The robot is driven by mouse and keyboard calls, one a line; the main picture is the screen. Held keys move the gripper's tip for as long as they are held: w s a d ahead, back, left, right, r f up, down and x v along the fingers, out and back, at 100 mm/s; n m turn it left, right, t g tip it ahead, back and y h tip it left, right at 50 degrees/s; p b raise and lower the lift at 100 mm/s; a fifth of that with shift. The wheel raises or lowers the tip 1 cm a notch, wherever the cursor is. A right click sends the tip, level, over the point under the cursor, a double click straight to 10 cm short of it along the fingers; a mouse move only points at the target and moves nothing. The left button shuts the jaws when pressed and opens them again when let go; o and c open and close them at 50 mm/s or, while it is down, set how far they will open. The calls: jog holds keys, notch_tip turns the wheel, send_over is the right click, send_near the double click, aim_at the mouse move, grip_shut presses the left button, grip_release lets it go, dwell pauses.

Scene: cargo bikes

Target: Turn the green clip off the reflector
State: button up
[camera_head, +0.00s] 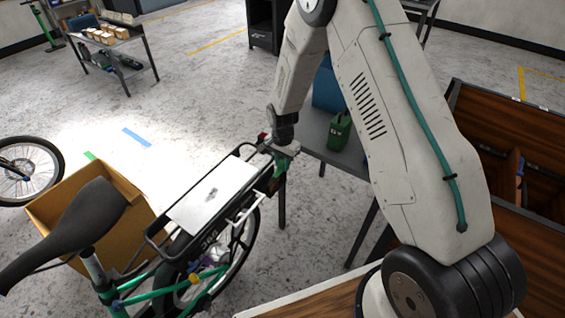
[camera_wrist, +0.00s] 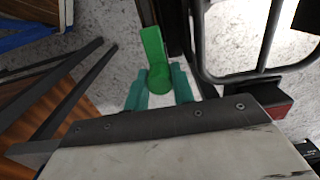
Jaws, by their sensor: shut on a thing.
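The green clip (camera_wrist: 155,58) shows in the wrist view as a bright green lever with a round end. The round end sits between the teal fingertips of my gripper (camera_wrist: 159,88), which is shut on it. In the head view my gripper (camera_head: 279,168) is at the rear end of the bike's black rack (camera_head: 152,240), and the clip cannot be made out clearly there. A red block, likely the reflector (camera_wrist: 271,109), is at the rack's end, right of the fingers in the wrist view. The clip's contact with the reflector is hidden.
A white plate (camera_head: 212,196) lies on the rack. A cardboard box (camera_head: 80,195) stands beside the bike's saddle (camera_head: 70,228). A grey table with a green can (camera_head: 340,131) stands behind my arm.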

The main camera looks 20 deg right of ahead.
jog(key=n, duration=0.4)
jog(key=shift+n, duration=0.3)
jog(key=n, duration=0.4)
jog(key=shift+n, duration=0.3)
jog(key=n, duration=0.4)
jog(key=shift+n, duration=0.3)
jog(key=shift+n+h, duration=0.3)
jog(key=shift+n, duration=1.8)
jog(key=o, duration=1)
jog(key=shift+d, duration=0.1)
